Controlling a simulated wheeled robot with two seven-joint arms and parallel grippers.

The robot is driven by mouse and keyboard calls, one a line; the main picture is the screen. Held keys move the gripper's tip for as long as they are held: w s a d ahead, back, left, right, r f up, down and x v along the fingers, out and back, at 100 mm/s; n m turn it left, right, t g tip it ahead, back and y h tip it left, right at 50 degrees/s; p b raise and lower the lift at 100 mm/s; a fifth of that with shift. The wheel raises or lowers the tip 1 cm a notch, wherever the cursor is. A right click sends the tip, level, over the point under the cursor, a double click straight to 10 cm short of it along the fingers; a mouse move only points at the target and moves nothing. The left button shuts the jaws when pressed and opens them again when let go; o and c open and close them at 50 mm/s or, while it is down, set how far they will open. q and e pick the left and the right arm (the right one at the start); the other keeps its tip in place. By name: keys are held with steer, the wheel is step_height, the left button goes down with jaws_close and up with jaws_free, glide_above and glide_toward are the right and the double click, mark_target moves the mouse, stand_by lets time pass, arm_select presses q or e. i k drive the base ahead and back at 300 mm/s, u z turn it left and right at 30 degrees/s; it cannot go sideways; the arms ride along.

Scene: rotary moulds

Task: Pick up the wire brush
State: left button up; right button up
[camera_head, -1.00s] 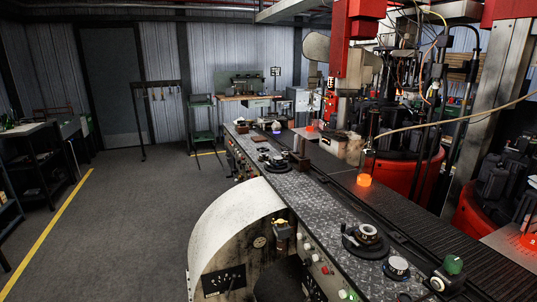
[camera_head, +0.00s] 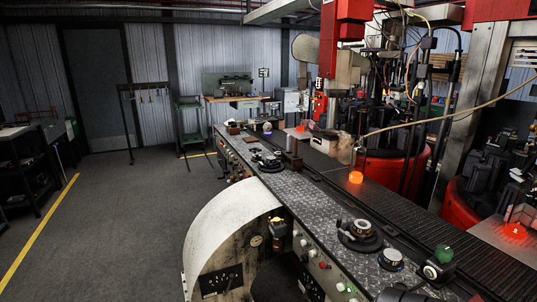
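I cannot make out a wire brush for certain in the head view. Several small tools (camera_head: 152,95) hang from a dark rack (camera_head: 127,120) at the back left, too small to identify. Small dark items also lie on the long machine's patterned metal top (camera_head: 310,196), and I cannot tell whether one is a brush. Neither of my grippers is in view.
The long machine, with a curved pale cover (camera_head: 225,228), fills the centre and right. Glowing orange pieces (camera_head: 356,177) sit by its dark conveyor (camera_head: 410,215). A green stand (camera_head: 191,125) and workbench (camera_head: 236,99) stand behind. Grey floor (camera_head: 125,215) at left is clear.

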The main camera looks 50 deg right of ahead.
mark_target(294, 156)
steer(key=i, duration=4.2)
steer(key=z, duration=1.55)
steer(key=i, duration=3.45)
steer(key=z, duration=3.7)
